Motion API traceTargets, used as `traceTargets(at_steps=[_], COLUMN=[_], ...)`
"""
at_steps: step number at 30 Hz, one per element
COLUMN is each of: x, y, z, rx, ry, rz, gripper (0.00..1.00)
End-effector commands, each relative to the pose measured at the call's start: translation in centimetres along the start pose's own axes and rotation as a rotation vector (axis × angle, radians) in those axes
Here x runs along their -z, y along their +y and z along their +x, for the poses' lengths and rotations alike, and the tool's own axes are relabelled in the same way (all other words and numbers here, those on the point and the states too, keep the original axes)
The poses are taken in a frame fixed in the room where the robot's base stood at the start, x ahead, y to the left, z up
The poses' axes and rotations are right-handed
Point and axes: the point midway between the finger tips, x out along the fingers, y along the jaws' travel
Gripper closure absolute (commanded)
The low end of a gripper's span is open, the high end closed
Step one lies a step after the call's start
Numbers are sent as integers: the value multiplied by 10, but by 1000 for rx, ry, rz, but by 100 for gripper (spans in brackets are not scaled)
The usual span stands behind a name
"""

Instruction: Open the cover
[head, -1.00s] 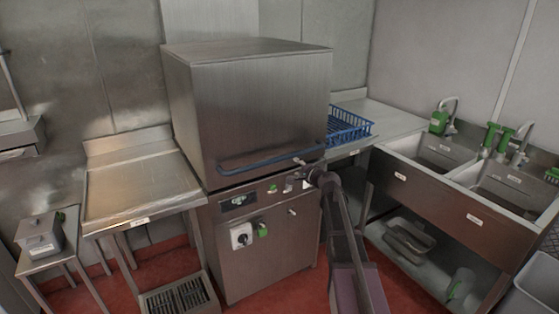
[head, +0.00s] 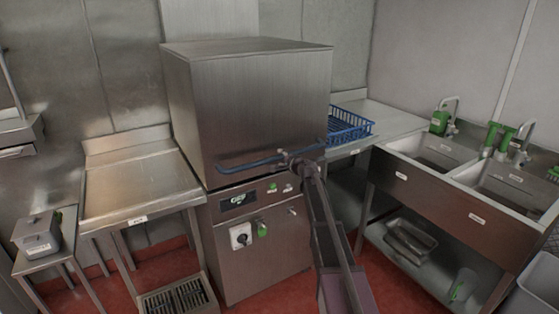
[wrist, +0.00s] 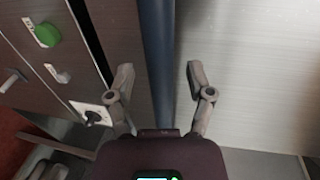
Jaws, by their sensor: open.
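The cover (head: 250,105) is a large steel box hood sitting down on the machine's lower body (head: 262,250). A blue bar handle (head: 245,164) runs across its lower front edge. My gripper (head: 288,158) is at the right half of this handle. In the wrist view the handle (wrist: 157,45) passes between the two spread fingers of my gripper (wrist: 160,76), with a gap on both sides. The cover's steel face (wrist: 250,75) fills the right of that view. How deep the bar sits between the fingers is unclear.
A steel side table (head: 140,190) stands left of the machine. A blue rack (head: 347,127) rests on the counter at the right, beside the double sink (head: 440,160). The control panel (head: 238,201) with a green knob (head: 261,229) is just below the handle. Red floor shows in front.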

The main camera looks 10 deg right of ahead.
Motion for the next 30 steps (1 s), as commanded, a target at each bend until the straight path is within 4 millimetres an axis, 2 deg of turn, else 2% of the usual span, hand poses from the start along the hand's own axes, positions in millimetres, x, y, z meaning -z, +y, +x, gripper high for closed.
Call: traceTargets(at_steps=[1, 6, 16, 17, 21, 23, 24, 30], x=[1, 0, 0, 0, 0, 0, 0, 0], y=[0, 0, 0, 0, 0, 0, 0, -1], z=[6, 14, 15, 15, 15, 15, 15, 15], rx=[0, 0, 0, 0, 0, 0, 0, 0], ry=[0, 0, 0, 0, 0, 0, 0, 0], rz=[0, 0, 0, 0, 0, 0, 0, 0], gripper=[32, 32, 32, 35, 77, 95, 100, 100])
